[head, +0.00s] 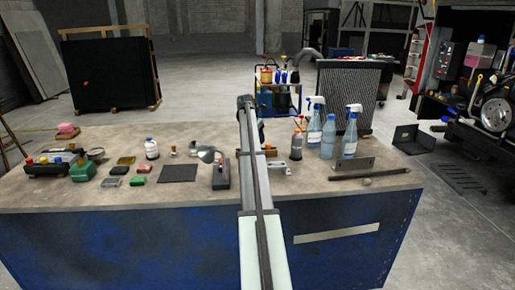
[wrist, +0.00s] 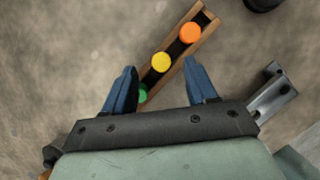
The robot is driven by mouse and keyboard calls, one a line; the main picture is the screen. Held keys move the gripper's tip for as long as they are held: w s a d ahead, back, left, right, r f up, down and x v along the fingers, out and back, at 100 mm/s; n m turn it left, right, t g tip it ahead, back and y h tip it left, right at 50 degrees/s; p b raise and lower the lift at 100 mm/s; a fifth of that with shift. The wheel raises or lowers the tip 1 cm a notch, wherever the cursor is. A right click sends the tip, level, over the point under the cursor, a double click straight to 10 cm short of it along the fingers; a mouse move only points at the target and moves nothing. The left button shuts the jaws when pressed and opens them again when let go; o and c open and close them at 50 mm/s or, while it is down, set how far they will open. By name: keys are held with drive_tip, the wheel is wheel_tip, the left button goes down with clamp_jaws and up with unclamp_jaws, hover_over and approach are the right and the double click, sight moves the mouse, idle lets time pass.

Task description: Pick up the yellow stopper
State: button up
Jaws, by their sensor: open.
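In the wrist view, the yellow stopper (wrist: 160,62) sits in the middle of a slim wooden rack (wrist: 209,20) with a dark channel. An orange stopper (wrist: 190,33) stands farther up the rack, and a green stopper (wrist: 141,94) is lower down, partly hidden by the left finger. My gripper (wrist: 161,68) is open, with its two blue fingers apart. From this camera the yellow stopper shows between the fingertips; the height gap cannot be told. In the head view my arm hides the gripper and most of the rack.
A metal bracket (wrist: 270,95) lies right of the gripper. A dark pad (head: 178,173) and small blocks lie left.

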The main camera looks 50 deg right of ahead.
drive_tip(key=x, duration=0.3)
drive_tip(key=shift+s+a+f, duration=0.1)
drive_tip(key=shift+f, duration=0.2)
clamp_jaws()
